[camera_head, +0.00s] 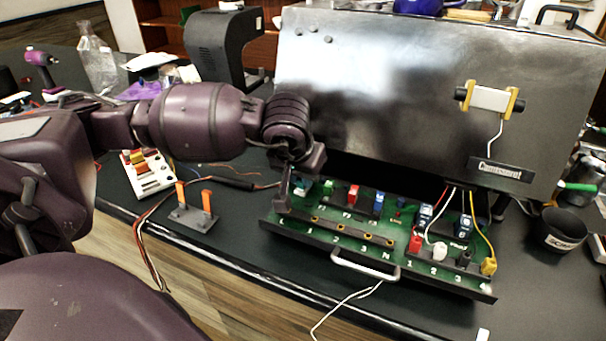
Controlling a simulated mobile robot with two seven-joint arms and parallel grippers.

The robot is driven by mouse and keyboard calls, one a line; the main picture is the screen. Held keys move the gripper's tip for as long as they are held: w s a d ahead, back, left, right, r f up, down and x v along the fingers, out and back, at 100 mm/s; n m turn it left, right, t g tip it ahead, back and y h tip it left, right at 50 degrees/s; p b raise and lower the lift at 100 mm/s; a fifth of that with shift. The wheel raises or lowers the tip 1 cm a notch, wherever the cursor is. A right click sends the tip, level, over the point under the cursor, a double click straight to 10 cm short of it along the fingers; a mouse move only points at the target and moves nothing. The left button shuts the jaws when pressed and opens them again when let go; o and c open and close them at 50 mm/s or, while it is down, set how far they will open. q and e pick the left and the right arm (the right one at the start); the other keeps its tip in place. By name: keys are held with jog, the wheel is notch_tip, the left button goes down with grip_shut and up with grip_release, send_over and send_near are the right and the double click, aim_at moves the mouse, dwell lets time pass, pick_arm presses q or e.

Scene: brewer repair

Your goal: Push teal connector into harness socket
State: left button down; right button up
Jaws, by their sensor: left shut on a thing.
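My left gripper (286,192) reaches down from the left to the left end of the green board (345,211). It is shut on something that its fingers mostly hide. A small teal piece (301,187) shows just right of the fingertips, which looks like the teal connector. A dark-sleeved wire harness (236,182) runs from the left up to the fingertips. The harness socket cannot be made out, and I cannot tell whether the connector is seated. My right gripper is not in view.
Green (329,187), red (353,194) and blue (378,203) connectors stand along the board. A metal handle (365,268) is at its front edge. The grey panel (400,100) rises behind. A stand with orange prongs (194,212) and a white block tray (147,174) lie left.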

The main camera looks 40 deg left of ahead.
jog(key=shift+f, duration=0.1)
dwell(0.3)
pick_arm(q)
jog(key=c, duration=1)
grip_release()
jog(key=v, duration=0.4)
jog(key=shift+s+r, duration=0.1)
jog(key=shift+r, duration=0.2)
jog(key=p+v, duration=0.1)
jog(key=v, duration=0.5)
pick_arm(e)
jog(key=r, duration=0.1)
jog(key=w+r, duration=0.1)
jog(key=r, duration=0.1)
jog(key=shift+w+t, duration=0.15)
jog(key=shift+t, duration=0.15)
